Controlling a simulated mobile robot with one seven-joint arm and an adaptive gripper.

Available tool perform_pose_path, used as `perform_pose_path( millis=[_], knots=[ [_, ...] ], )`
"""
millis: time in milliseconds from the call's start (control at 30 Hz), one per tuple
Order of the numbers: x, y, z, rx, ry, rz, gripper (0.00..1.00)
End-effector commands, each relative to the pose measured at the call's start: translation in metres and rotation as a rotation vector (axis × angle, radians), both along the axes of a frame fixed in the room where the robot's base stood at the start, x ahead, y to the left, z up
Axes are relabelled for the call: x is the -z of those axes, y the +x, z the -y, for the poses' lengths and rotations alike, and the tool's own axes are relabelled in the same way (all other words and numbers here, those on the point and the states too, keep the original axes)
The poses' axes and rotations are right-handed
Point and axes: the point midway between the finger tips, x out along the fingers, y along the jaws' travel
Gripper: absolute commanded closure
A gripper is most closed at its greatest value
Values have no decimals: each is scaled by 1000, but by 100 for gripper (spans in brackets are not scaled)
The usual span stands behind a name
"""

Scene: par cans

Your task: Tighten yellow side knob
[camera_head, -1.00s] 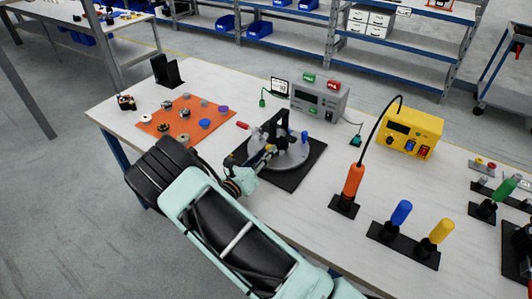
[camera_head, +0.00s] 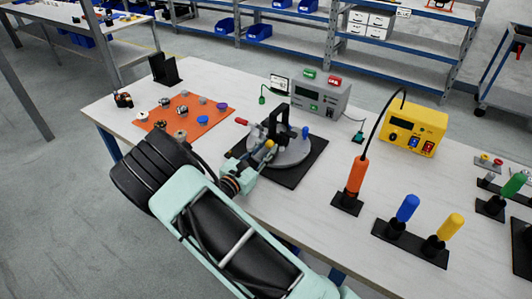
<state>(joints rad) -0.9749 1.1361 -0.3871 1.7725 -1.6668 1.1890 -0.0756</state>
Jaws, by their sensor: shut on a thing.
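The round grey fixture (camera_head: 291,155) with a black upright frame (camera_head: 279,125) sits on a black base plate (camera_head: 312,160). It has a red side knob (camera_head: 241,121), a blue knob (camera_head: 305,131) and a yellow side knob (camera_head: 269,144) at its near side. My gripper (camera_head: 264,151) reaches in from the lower left and is shut on the yellow side knob. The fingers partly hide the knob, and its fit against the fixture is too small to make out.
An orange mat (camera_head: 205,127) with several small parts lies to the left. A grey tester (camera_head: 320,96) stands behind. An orange-handled tool (camera_head: 356,175), a yellow power unit (camera_head: 414,129) and a black holder (camera_head: 390,237) with blue and yellow tools stand to the right.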

Motion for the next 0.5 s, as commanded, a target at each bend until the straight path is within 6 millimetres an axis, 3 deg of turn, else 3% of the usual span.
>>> perform_pose_path(
  millis=[500],
  knots=[
    [2, -1, 0, 0, 244, 159, 100]
  ],
)
